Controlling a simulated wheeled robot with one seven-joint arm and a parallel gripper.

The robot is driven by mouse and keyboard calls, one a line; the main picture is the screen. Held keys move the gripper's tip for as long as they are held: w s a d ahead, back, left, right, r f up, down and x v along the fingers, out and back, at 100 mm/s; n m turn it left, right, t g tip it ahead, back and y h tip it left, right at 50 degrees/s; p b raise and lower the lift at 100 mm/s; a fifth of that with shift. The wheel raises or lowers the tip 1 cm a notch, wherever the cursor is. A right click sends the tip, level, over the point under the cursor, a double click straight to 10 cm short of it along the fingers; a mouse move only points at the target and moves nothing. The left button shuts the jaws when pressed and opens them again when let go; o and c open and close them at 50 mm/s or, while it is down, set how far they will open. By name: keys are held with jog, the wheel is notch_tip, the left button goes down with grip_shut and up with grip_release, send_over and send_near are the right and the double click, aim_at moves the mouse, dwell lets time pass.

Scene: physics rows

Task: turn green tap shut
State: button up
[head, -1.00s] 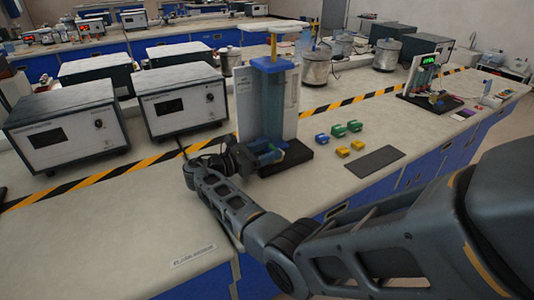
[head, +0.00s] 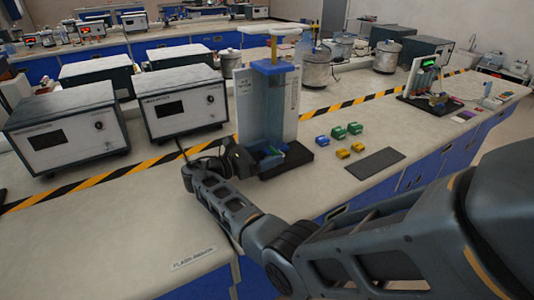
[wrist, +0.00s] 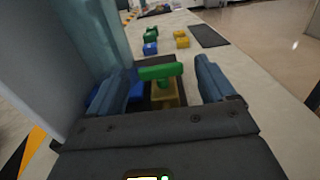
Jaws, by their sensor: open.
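The green tap (wrist: 160,72) shows in the wrist view as a green bar lying crossways on a yellow fitting (wrist: 164,95). My gripper (wrist: 165,76) is open, with one blue finger on each side of the tap. A gap shows between the tap's right end and the right finger; the left end is close to the left finger, and I cannot tell if they touch. In the head view my gripper (head: 262,157) is at the foot of the clear column (head: 275,105), and the tap is not clearly visible there.
The column stands on a dark base (head: 297,157) with a white panel behind. Small blue, green and yellow blocks (head: 354,128) and a dark mat (head: 375,163) lie to its right. Two instrument boxes (head: 183,104) stand to the left.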

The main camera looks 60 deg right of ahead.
jog(key=b+v, duration=0.1)
jog(key=v, duration=0.6)
jog(key=shift+w+a, duration=0.15)
dwell(0.4)
